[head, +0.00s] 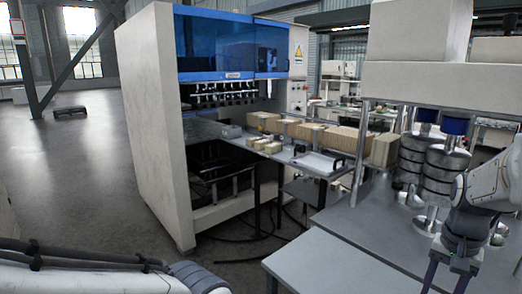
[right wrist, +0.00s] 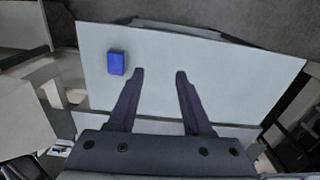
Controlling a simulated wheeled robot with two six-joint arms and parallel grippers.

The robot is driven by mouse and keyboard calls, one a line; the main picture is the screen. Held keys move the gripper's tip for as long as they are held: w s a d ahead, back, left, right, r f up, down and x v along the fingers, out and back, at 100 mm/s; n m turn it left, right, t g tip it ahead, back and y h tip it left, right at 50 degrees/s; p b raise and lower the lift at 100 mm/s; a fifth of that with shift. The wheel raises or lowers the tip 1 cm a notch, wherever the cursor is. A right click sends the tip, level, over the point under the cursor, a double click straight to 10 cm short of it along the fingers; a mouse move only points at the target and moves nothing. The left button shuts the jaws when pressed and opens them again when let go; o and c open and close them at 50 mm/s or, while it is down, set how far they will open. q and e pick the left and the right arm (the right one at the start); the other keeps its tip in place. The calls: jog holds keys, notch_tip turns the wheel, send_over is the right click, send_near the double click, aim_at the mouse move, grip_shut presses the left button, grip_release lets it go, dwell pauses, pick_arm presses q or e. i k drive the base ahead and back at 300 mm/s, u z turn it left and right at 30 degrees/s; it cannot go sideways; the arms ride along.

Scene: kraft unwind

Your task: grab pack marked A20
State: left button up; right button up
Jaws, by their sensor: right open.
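Several tan kraft packs (head: 343,140) sit on the machine's outfeed table in the head view; any A20 mark is too small to read. One tan block (head: 384,150) stands at the right end of this row. My right gripper (head: 447,280) is at the lower right, partly cut off by the frame edge. In the right wrist view its two fingers (right wrist: 158,75) are apart with nothing between them, over a light grey surface. A small blue block (right wrist: 116,63) lies left of the fingers, apart from them. My left arm shows at the lower left, but its gripper is out of frame.
A white machine with a blue window (head: 222,45) stands at the centre left. A grey table (head: 350,262) fills the lower right foreground. Open floor (head: 80,170) lies at the left.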

aim_at(259, 145)
jog(key=u, duration=0.35)
jog(key=i, duration=1.8)
jog(key=u, duration=0.75)
jog(key=i, duration=0.7)
jog(key=z, duration=0.55)
jog(key=i, duration=1.2)
jog(key=z, duration=0.45)
jog(key=i, duration=0.95)
jog(key=z, duration=0.1)
